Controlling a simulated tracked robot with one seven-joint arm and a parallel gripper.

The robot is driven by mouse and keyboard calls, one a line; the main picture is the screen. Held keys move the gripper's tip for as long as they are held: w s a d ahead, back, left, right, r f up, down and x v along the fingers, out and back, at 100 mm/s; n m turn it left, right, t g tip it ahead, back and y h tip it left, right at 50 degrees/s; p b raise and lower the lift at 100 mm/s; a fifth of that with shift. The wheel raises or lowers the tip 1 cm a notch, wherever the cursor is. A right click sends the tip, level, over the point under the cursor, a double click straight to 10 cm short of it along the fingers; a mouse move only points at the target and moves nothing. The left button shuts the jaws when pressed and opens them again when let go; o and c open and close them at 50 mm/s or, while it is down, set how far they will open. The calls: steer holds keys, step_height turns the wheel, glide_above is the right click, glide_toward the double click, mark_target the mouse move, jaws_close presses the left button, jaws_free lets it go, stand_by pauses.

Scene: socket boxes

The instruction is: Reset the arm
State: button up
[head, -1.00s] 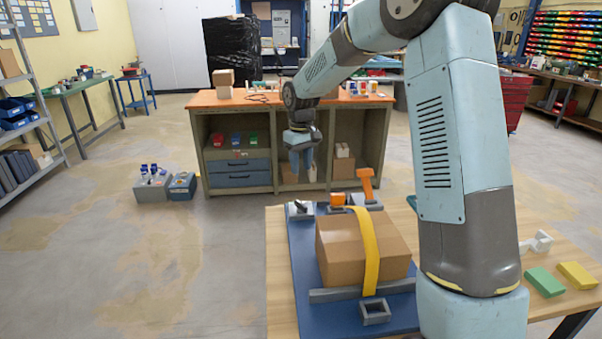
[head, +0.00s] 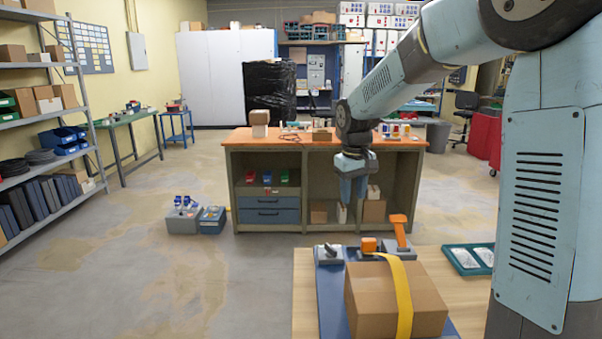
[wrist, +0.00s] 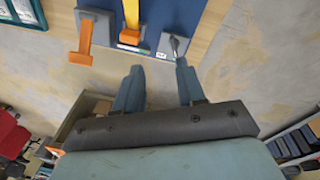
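My gripper (head: 352,190) hangs from the raised arm in the head view, pointing down, beyond the far edge of the near table. In the wrist view my gripper (wrist: 157,85) shows two blue-grey fingers spread apart with nothing between them. Beyond the fingertips lie the blue board's edge, an orange-handled clamp (wrist: 85,38), a yellow strap end (wrist: 131,12) and a small grey lever piece (wrist: 173,45). The head view shows a cardboard box (head: 370,303) with a yellow strap (head: 402,295) over it on the blue board (head: 330,290).
A workbench (head: 322,135) with an orange top and open shelves stands behind the gripper. A grey shelf rack (head: 88,110) is at the left. Two small bins (head: 195,219) sit on the floor.

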steer(key=s+d+r+m+t, duration=0.1)
steer(key=s+d+r, duration=0.25)
steer(key=s, duration=0.45)
steer(key=s+d+r+m+t, duration=0.1)
steer(key=s+d+r, duration=0.1)
steer(key=s+r, duration=0.35)
steer(key=s+d+f+m+t, duration=0.1)
steer(key=s+d, duration=0.1)
steer(key=s, duration=0.6)
steer(key=s+d+f+m+t, duration=0.1)
steer(key=s+d, duration=0.1)
steer(key=s, duration=0.6)
steer(key=shift+s+f+m, duration=0.2)
steer(key=shift+s+m, duration=0.1)
steer(key=shift+m, duration=0.1)
steer(key=shift+c, duration=0.2)
